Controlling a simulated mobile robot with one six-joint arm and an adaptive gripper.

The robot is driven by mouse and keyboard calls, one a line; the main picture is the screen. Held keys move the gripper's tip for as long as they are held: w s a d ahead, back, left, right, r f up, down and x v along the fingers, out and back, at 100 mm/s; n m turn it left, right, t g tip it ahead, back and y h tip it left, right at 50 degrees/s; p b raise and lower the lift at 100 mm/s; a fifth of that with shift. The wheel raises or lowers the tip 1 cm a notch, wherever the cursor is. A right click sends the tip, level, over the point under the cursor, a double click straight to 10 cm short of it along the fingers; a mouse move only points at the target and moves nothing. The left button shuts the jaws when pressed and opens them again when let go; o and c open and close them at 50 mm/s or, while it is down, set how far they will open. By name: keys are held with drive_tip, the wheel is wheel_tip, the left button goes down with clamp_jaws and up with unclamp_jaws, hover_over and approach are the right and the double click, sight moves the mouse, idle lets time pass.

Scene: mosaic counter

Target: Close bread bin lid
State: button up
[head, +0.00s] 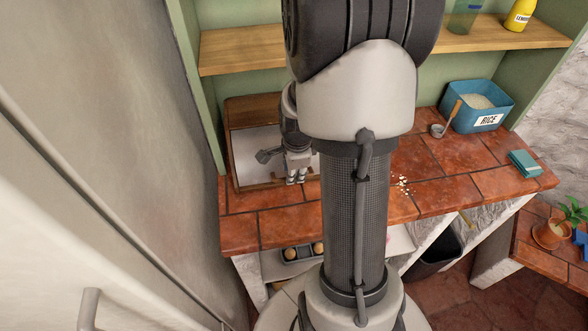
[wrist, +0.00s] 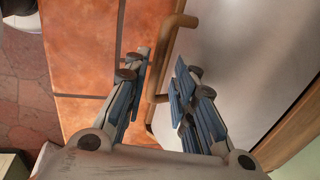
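The bread bin (head: 254,108) is a wooden-framed box with a broad white panel (head: 254,148), at the left end of the tiled counter. The panel seems to be its lid, and I cannot tell how far open it is. My gripper (head: 297,181) is at its front right part, pointing down. In the wrist view the white panel (wrist: 235,60) fills the right side, with a brown bar handle (wrist: 168,60) along its edge. My gripper (wrist: 162,68) is open, with one finger on each side of the handle. Contact is not clear. My arm hides the bin's right side.
The counter (head: 440,165) has a blue rice tub (head: 478,104), a scoop (head: 440,128), a teal box (head: 525,163) and white crumbs (head: 402,184). A wooden shelf (head: 245,51) runs above the bin. A large grey door-like surface (head: 110,90) stands close on the left.

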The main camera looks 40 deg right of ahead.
drive_tip(key=shift+o, duration=0.3)
drive_tip(key=v, duration=1.2)
